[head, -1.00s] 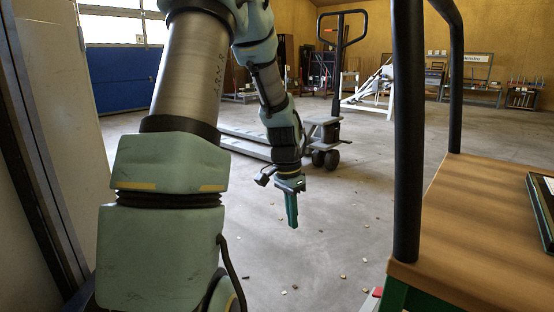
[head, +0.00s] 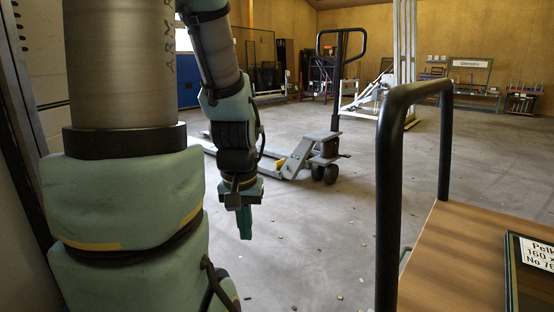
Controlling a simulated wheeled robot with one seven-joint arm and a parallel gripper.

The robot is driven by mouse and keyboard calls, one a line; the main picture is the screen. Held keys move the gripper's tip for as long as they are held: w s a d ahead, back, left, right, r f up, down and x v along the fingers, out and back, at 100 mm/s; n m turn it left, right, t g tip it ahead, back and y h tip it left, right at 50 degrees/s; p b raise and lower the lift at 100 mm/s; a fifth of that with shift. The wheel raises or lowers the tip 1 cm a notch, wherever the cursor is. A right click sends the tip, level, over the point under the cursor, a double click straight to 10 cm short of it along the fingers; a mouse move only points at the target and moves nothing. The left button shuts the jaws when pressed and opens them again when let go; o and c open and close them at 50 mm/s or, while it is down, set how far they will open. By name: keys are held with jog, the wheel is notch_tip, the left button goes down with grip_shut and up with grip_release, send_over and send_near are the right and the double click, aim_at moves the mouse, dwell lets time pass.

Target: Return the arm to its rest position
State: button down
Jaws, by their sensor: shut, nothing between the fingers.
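My gripper (head: 244,222) hangs at the end of my arm, left of the middle in the head view. Its green fingers point down and are shut, with nothing held between them. It is in the air in front of the concrete floor, apart from other things. My arm's upper links fill the left side of the view and run down from the top to the gripper.
A wooden-topped cart (head: 440,262) with a black handle (head: 388,190) stands close at the right. A framed glass panel with a label (head: 535,255) lies on it. A pallet jack (head: 318,158) stands behind my gripper. Open floor (head: 310,235) lies between.

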notch_tip(320, 180, up, 28)
jog(key=p, duration=2.6)
